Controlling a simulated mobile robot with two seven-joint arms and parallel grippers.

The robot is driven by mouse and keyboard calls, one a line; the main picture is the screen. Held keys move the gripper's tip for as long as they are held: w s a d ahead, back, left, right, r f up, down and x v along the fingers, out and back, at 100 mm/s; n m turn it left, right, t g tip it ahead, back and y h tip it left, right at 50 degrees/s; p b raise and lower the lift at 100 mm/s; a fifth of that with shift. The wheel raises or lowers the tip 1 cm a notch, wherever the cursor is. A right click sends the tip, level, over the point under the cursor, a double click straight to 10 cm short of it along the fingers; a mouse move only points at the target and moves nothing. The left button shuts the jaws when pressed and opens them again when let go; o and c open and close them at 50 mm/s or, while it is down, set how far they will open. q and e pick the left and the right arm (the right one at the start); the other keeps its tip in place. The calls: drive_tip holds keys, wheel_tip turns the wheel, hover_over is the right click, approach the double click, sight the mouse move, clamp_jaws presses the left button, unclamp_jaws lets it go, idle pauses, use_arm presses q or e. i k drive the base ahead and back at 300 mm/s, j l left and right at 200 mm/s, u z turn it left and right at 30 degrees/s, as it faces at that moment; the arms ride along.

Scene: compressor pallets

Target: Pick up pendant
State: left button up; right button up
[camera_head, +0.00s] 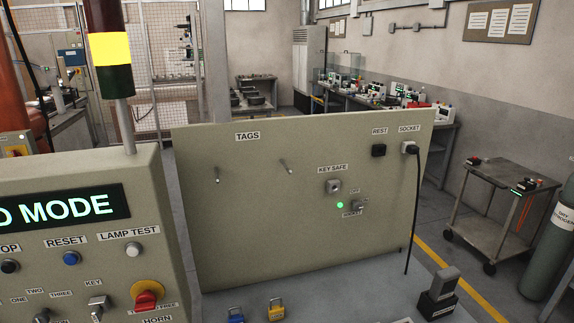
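No object is clearly recognisable as the pendant. A small grey and black device (440,290) stands on the grey bench top (335,295) at the lower right; I cannot tell if it is the pendant. A black cable (414,210) hangs from the plug at the SOCKET label (409,128) and runs down in front of the panel (270,220) to the bench. Its lower end is not clear. Neither of my grippers is in view.
Blue (236,315) and yellow (276,309) padlocks lie at the bench front. A cart (500,195) and a gas cylinder (552,245) stand at the right.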

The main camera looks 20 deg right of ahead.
sight(445, 281)
drive_tip(key=z, duration=1.8)
drive_tip(key=l+u, duration=0.1)
drive_tip(key=u, duration=0.35)
drive_tip(key=i+l+u, duration=0.1)
drive_tip(key=u, duration=0.3)
drive_tip(key=l+u, duration=0.2)
drive_tip(key=u, duration=0.25)
drive_tip(key=l+u, duration=0.1)
drive_tip(key=u, duration=0.35)
drive_tip(key=k+l+u, duration=0.1)
drive_tip(key=l+u, duration=0.15)
drive_tip(key=k+l+u, duration=0.2)
drive_tip(key=l, duration=0.2)
drive_tip(key=k+l+u, duration=0.1)
drive_tip(key=l+u, duration=0.15)
drive_tip(key=l, duration=0.1)
